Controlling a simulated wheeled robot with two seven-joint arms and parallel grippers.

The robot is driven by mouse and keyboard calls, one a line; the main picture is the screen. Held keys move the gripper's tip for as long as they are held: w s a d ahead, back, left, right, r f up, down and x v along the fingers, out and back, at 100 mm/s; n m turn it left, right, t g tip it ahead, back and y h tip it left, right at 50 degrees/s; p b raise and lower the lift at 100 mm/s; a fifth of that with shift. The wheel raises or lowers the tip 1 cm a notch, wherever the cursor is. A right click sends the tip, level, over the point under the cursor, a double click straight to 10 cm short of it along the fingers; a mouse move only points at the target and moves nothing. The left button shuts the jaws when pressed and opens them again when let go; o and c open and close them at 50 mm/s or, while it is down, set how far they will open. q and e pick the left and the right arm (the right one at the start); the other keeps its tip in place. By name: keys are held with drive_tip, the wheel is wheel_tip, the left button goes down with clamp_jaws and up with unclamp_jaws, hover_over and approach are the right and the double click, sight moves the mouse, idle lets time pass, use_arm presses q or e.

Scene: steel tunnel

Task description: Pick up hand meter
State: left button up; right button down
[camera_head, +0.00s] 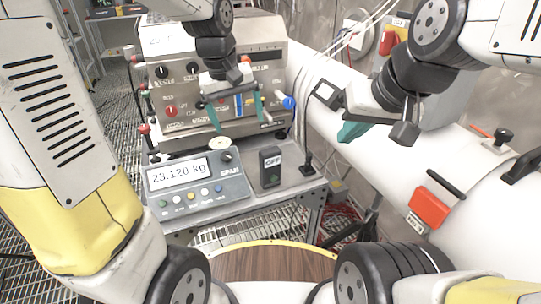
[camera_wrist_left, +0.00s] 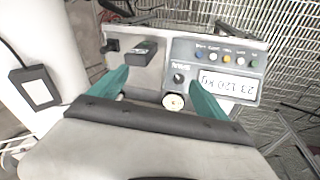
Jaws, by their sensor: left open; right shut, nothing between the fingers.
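The hand meter looks to be the small dark upright device (camera_head: 270,167) with an "OFF" display, standing on the grey bench top right of the scale readout. In the left wrist view it seems to be the dark box (camera_wrist_left: 141,48) beyond the fingers. My left gripper (camera_head: 237,113) is open and empty, above the bench and in front of the steel control panel, apart from the meter. Its teal fingers also show in the left wrist view (camera_wrist_left: 160,82). My right gripper (camera_head: 350,131) is shut and empty, over the white pipe at the right.
The scale readout (camera_head: 195,180), showing 23.120 kg, lies left of the meter. The steel control panel (camera_head: 185,82) with knobs stands behind. A black-framed plate (camera_head: 327,95) and an orange box (camera_head: 430,207) are at the white pipe (camera_head: 385,180).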

sight(270, 162)
use_arm(q)
drive_tip(key=w+d+f, duration=0.2)
drive_tip(key=f, duration=0.2)
drive_tip(key=w+d+f+n+g+y, duration=0.1)
drive_tip(key=w+d+f, duration=0.2)
drive_tip(key=f, duration=0.1)
drive_tip(key=w+d+f+n+g, duration=0.1)
drive_tip(key=w+d+f, duration=0.1)
drive_tip(key=f, duration=0.3)
drive_tip(key=shift+w+d+f, duration=0.1)
drive_tip(key=shift+w+d, duration=0.2)
drive_tip(key=shift+w, duration=0.35)
wheel_tip(270, 162, down, 8)
drive_tip(key=shift+w+d+f, duration=0.1)
drive_tip(key=shift+w+d, duration=0.05)
drive_tip(key=c, duration=1.6)
